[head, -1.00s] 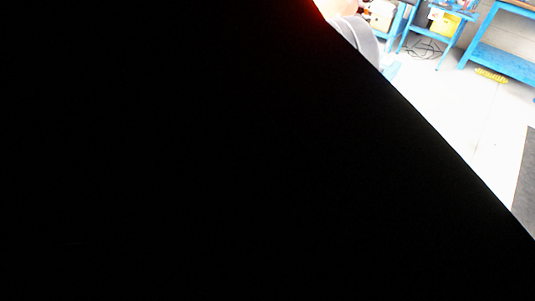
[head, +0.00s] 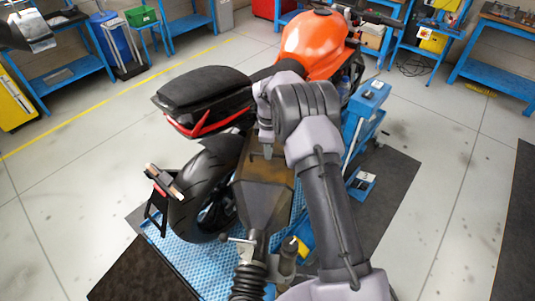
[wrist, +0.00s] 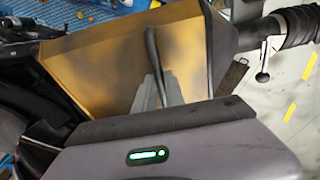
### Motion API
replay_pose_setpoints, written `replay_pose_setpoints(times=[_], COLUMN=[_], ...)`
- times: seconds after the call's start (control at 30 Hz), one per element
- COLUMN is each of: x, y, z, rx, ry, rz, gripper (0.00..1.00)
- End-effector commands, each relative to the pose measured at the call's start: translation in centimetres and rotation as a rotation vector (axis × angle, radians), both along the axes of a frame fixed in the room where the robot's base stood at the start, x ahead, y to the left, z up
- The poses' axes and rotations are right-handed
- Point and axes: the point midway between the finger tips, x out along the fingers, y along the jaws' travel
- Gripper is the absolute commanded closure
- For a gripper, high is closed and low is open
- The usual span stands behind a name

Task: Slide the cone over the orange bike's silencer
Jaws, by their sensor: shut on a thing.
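The cone (head: 262,205) is a boxy, brownish hood that narrows toward a black ribbed hose in the head view. It is beside the orange bike's (head: 312,45) rear wheel, below the tail. In the wrist view the cone (wrist: 110,75) fills the upper middle, lit yellowish-brown, with its narrow end to the right. My gripper (head: 268,153) reaches down onto the cone's top. In the wrist view my gripper (wrist: 158,90) is shut on the cone's dark bar handle (wrist: 152,45). The silencer is hidden; I cannot tell whether the cone surrounds it.
The black ribbed hose (head: 248,280) runs from the cone to the near edge. The rear tyre (head: 195,190) and tail (head: 205,92) are close on the left. A blue lift platform (head: 190,262) is below. Open floor (head: 445,170) lies right; blue benches (head: 490,70) stand behind.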

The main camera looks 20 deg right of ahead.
Motion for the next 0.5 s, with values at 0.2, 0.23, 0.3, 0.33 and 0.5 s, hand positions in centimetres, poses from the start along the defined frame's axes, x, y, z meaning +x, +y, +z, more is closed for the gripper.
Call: replay_pose_setpoints(times=[0.2,0.23,0.3,0.33,0.5], x=[0.35,0.34,0.29,0.27,0.19], y=[-0.07,-0.07,-0.06,-0.06,-0.04], z=[0.37,0.38,0.34,0.32,0.23], rx=[-0.003,-0.003,-0.003,-0.002,-0.002], ry=[-0.012,-0.012,-0.011,-0.01,-0.007], rz=[0.003,0.003,0.003,0.002,0.002], gripper=[0.8,0.74,0.64,0.64,0.64])
